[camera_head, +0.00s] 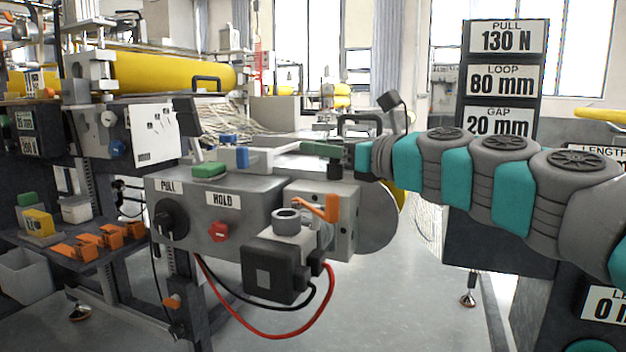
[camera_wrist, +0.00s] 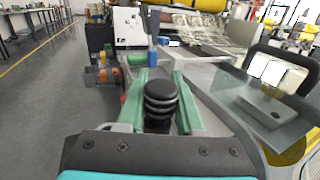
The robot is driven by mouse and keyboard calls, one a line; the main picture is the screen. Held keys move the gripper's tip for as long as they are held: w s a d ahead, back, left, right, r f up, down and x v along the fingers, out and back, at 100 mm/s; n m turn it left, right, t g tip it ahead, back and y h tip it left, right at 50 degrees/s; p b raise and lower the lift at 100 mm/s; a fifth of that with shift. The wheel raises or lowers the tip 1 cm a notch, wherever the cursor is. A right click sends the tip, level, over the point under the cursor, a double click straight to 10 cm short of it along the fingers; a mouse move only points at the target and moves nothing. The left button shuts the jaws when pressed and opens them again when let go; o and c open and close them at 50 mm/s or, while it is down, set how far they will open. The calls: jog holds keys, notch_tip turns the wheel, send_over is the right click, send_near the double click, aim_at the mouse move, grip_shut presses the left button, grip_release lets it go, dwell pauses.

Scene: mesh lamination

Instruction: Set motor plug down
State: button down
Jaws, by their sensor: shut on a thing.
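The motor plug (camera_wrist: 161,98) is a black, ribbed, rounded piece between the two green fingers of my gripper (camera_wrist: 160,78) in the wrist view. In the head view, my gripper (camera_head: 318,151) reaches in from the right above the grey machine housing, and a small dark part of the plug (camera_head: 335,171) shows under the fingers. My gripper is shut on the plug. The plug's lower end is hidden in the wrist view. Whether the plug touches the surface below cannot be told.
A grey machine housing (camera_head: 265,205) with a black knob (camera_head: 168,222) and red knob (camera_head: 219,232) stands below. A dark motor block (camera_head: 277,270) with red and black cables and an orange lever (camera_head: 318,208) sit at its front. Orange clips (camera_head: 88,243) lie on a left shelf.

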jog(key=w+a, duration=0.1)
jog(key=w, duration=0.3)
jog(key=w+a+f+b, duration=0.1)
jog(key=w+a, duration=0.1)
jog(key=w, duration=0.3)
jog(key=w+a, duration=0.2)
jog(key=w, duration=0.3)
jog(key=shift+w+a+f+b, duration=0.1)
jog(key=shift+f+b, duration=0.2)
jog(key=shift+b, duration=0.05)
jog(key=shift+f+b, duration=0.75)
jog(key=shift+f, duration=0.95)
jog(key=c, duration=0.6)
grip_release()
jog(key=shift+f, duration=0.15)
jog(key=shift+o, duration=0.2)
